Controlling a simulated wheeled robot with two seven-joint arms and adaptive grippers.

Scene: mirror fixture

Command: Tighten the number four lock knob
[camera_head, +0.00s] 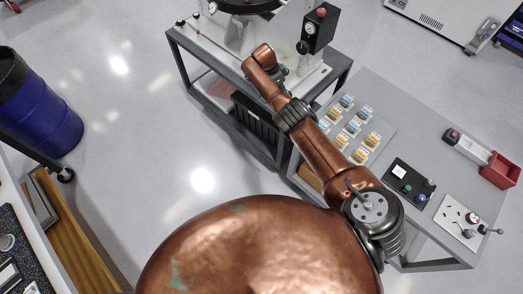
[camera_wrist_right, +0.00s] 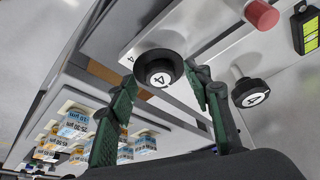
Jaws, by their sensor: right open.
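In the right wrist view a black round knob (camera_wrist_right: 158,70) with a white face marked 4 sits on a pale metal bar. My right gripper (camera_wrist_right: 162,84) is open, with one green-padded finger on each side of this knob. The fingers look apart from it, though the left fingertip is close to its edge. A second black knob (camera_wrist_right: 251,92), also marked 4, shows to the right, outside the fingers; I cannot tell whether it is a reflection. In the head view my copper right arm reaches to the fixture table, and the arm hides the gripped area. My left gripper is not in view.
A red cylindrical knob (camera_wrist_right: 262,14) is near the top of the wrist view. In the head view a black box with a gauge (camera_head: 318,30) stands on the fixture table. A grey table (camera_head: 440,140) holds several small boxes and control panels. A blue barrel (camera_head: 40,110) stands left.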

